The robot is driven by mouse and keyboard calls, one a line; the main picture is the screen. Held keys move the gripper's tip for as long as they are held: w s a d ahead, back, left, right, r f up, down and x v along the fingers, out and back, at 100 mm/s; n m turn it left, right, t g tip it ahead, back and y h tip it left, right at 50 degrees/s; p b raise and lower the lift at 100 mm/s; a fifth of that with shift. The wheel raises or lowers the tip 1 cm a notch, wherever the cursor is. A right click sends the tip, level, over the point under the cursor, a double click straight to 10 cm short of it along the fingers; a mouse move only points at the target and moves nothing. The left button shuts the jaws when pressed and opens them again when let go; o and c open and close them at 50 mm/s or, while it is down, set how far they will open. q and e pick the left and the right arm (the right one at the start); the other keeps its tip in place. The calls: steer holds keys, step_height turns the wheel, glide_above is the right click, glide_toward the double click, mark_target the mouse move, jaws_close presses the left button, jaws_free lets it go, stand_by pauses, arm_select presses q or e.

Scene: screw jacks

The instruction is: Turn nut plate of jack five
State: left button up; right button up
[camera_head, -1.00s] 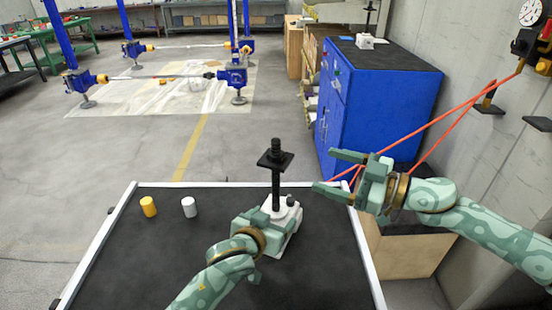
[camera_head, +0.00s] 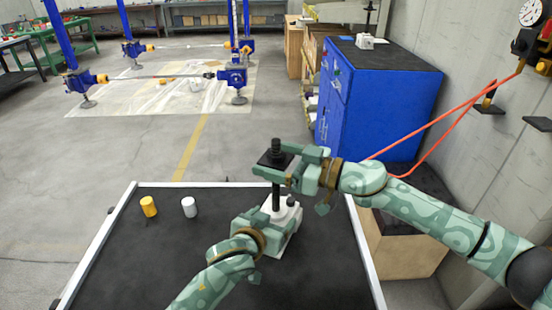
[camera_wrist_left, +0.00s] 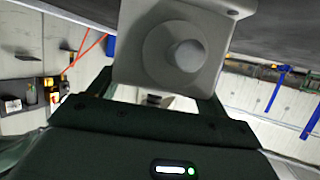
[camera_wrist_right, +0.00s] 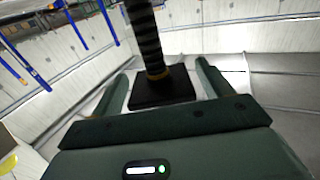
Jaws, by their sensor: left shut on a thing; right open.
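The jack is a white housing (camera_head: 282,224) on the black-topped table, with a dark upright screw (camera_head: 276,195) and a square black nut plate (camera_head: 274,159) near its top. My left gripper (camera_head: 265,215) is shut on the white housing, which fills the upper middle of the left wrist view (camera_wrist_left: 175,45). My right gripper (camera_head: 278,163) is open at the height of the nut plate. In the right wrist view the plate (camera_wrist_right: 162,88) and the threaded screw (camera_wrist_right: 148,45) stand between its spread fingers, with gaps at both sides.
A yellow cylinder (camera_head: 148,207) and a white cylinder (camera_head: 189,207) stand on the left of the table (camera_head: 130,255). A blue cabinet (camera_head: 385,95) stands behind to the right, with another white jack (camera_head: 366,41) on top. Red cables (camera_head: 440,120) hang at the right.

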steer(key=c, duration=1)
steer(key=shift+m+t+h, duration=0.3)
steer(key=shift+m+t, duration=0.1)
steer(key=shift+t, duration=0.3)
steer(key=m+t+h, duration=0.1)
steer(key=m+t, duration=0.1)
steer(key=shift+r+t+h, duration=0.1)
steer(key=shift+t+h, duration=0.2)
steer(key=m+t+h, duration=0.2)
steer(key=m+h, duration=0.1)
steer(key=m+t+h, duration=0.1)
steer(key=t+h, duration=0.1)
steer(key=shift+a+m, duration=0.25)
steer(key=shift+m, duration=0.05)
steer(key=shift+d+m+t+h, duration=0.1)
steer(key=shift+m+t+h, duration=0.6)
steer(key=shift+h, duration=0.65)
steer(key=shift+d+m+t+h, duration=0.1)
steer(key=shift+m+t+h, duration=0.3)
steer(key=shift+m+h, duration=0.8)
steer(key=shift+h, duration=0.35)
steer(key=o, duration=1)
